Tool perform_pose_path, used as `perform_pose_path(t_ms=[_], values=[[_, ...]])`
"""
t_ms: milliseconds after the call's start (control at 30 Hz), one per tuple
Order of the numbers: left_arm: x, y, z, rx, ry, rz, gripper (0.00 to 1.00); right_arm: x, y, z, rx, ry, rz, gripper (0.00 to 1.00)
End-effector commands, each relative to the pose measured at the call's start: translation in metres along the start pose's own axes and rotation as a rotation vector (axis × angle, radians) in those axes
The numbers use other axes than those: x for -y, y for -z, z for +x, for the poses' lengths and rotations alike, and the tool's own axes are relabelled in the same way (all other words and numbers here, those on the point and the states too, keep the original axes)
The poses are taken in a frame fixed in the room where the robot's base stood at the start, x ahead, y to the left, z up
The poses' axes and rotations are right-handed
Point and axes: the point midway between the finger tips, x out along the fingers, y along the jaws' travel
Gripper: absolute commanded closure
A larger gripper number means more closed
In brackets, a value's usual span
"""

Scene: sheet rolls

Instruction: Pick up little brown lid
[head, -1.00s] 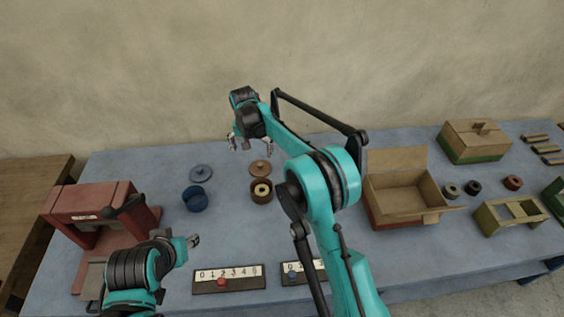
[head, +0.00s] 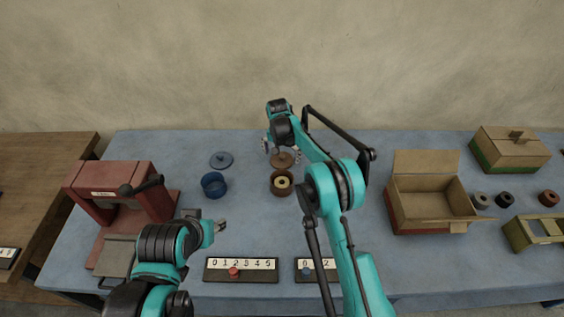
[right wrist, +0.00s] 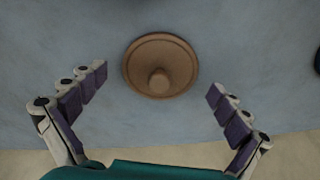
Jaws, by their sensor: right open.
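The little brown lid (head: 282,160) lies flat on the blue table, just behind a brown round pot (head: 283,184). In the right wrist view the lid (right wrist: 146,58) is a round disc with a central knob. My right gripper (head: 282,149) is open over the lid. In the right wrist view its fingers (right wrist: 158,81) are spread on either side of the lid, apart from it, with nothing held. My left gripper (head: 221,226) is low at the left, away from the lid; its jaw state is unclear.
A blue lid (head: 221,160) and blue pot (head: 214,186) stand to the left. A red press (head: 118,192) is at the far left. Number strips (head: 241,270) lie in front. An open box (head: 428,192) stands to the right. A wall (head: 280,60) rises behind.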

Motion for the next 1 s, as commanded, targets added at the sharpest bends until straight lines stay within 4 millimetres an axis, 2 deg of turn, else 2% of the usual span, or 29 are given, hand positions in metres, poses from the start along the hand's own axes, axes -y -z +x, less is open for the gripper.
perform_pose_path(t_ms=[167,267,400,600,700,800,1000], values=[[0.0000,0.0007,-0.0007,0.000,0.000,0.000,0.60,-0.0002,0.0002,-0.0007,0.000,0.000,0.000,0.00],[0.0000,0.0007,-0.0008,0.000,0.000,0.000,0.60,-0.0002,0.0002,-0.0008,0.000,0.000,0.000,0.24],[0.0000,0.0007,-0.0007,0.000,0.000,0.000,0.60,-0.0002,0.0002,-0.0008,0.000,0.000,0.000,0.61],[0.0000,0.0005,-0.0005,0.000,0.000,0.000,0.60,0.0000,-0.0001,0.0001,0.000,0.000,0.000,0.87],[0.0000,0.0004,-0.0004,0.000,0.000,0.000,0.60,0.0002,-0.0003,0.0006,0.001,0.001,0.000,0.95],[0.0000,0.0003,-0.0003,0.000,0.000,0.000,0.60,0.0002,-0.0004,0.0011,0.001,0.001,0.000,0.98],[0.0000,0.0002,-0.0002,0.000,0.000,0.000,0.60,-0.0001,-0.0007,0.0018,0.002,0.000,0.000,0.99]])
